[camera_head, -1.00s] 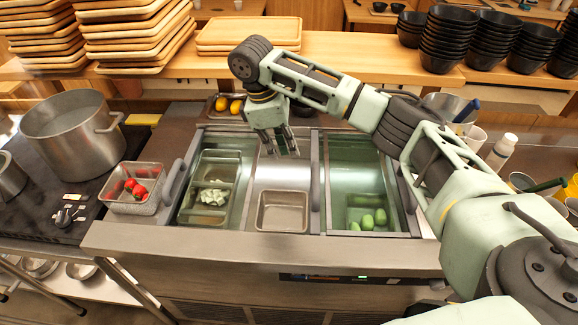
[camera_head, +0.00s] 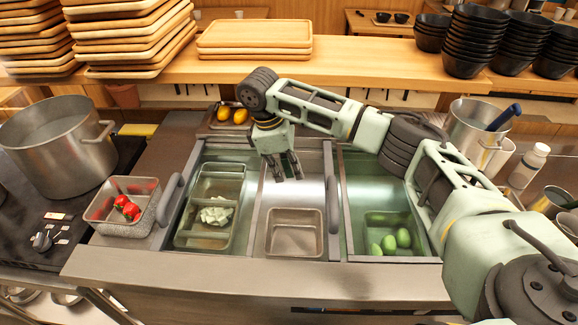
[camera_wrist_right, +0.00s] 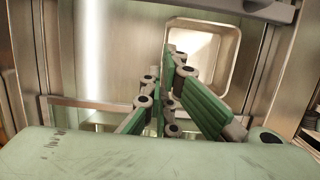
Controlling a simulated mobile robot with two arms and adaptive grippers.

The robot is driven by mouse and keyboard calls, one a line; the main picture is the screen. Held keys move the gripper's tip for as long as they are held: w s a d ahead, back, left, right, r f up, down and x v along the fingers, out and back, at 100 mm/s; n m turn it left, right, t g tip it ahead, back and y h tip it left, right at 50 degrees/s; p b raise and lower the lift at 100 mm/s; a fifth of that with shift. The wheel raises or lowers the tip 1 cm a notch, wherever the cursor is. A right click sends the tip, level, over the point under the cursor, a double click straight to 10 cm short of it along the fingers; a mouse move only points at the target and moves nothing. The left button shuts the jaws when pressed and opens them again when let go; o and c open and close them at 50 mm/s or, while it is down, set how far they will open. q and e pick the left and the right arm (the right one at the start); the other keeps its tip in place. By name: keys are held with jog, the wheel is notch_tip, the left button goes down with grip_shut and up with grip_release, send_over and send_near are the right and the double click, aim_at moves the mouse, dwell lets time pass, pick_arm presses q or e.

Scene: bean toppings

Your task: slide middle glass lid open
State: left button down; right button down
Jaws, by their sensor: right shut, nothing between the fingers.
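The counter unit has three wells side by side. The middle well (camera_head: 303,158) shows a grey metal surface and a steel pan (camera_head: 295,212) at its near end, also in the right wrist view (camera_wrist_right: 231,60). A dark upright handle (camera_head: 333,205) stands along its right side. I cannot tell clearly where the middle glass lid lies. My right gripper (camera_head: 284,175) points down above the middle well, left of the handle and behind the pan, apart from both. It is shut and empty. In the right wrist view its green-padded fingers (camera_wrist_right: 172,85) show. My left gripper is out of view.
The left well holds pans, one with pale pieces (camera_head: 215,215), and has its own dark handle (camera_head: 170,198). The right well holds green vegetables (camera_head: 388,245). A pan with red peppers (camera_head: 127,208) and a pot (camera_head: 55,145) stand left. Trays (camera_head: 254,35) lie behind.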

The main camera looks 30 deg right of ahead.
jog(key=s+d+f+p, duration=0.2)
jog(key=d+f+p, duration=0.1)
jog(key=f, duration=0.3)
jog(key=shift+s+d+f, duration=0.15)
jog(key=shift+s+d, duration=0.2)
jog(key=shift+d, duration=0.55)
jog(key=shift+s+d+p, duration=0.45)
jog(key=shift+d+p, duration=0.3)
jog(key=shift+p, duration=0.4)
